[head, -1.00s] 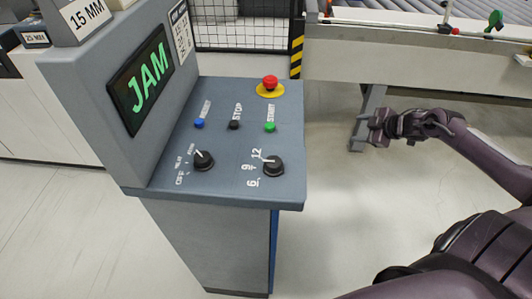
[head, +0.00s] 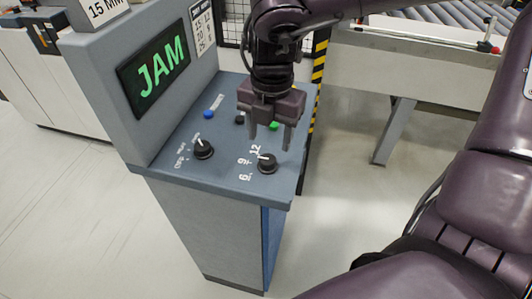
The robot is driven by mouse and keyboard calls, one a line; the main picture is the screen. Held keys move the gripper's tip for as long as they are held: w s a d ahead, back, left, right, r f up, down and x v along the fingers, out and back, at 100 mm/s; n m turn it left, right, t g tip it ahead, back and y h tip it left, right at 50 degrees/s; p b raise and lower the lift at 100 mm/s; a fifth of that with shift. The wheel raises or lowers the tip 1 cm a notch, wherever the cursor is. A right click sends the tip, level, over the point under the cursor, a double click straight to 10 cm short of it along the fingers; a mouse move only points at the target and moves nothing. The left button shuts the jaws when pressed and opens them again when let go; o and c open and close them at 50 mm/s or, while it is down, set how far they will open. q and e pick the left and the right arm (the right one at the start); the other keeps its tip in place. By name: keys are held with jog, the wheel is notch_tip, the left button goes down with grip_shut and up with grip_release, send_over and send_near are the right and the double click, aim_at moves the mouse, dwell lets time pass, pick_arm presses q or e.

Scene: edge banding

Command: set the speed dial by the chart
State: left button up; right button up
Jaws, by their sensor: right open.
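The speed dial (head: 267,163) is a black knob with a white pointer line at the right of the sloped grey control panel, marked 6, 9 and 12. Its pointer is turned toward the upper left, near the 12. My right gripper (head: 269,143) hangs above the panel, fingers down, just behind and above the dial, apart from it. Its fingers are spread with nothing between them. The chart (head: 202,27) is a white card with rows of numbers on the upright housing, partly cut off at the top. My left gripper is out of view.
A screen reading JAM (head: 154,70) faces the panel. A second black knob (head: 203,149) sits left of the dial. A blue button (head: 209,115) and a green button (head: 274,127) lie near my gripper; the red stop button is hidden. A roller conveyor (head: 430,60) stands at right.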

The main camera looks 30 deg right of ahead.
aim_at(268, 159)
notch_tip(268, 159, down, 5)
jog(key=shift+w+f+p, duration=0.15)
jog(key=shift+p, duration=0.3)
jog(key=shift+f, duration=0.65)
jog(key=c, duration=1)
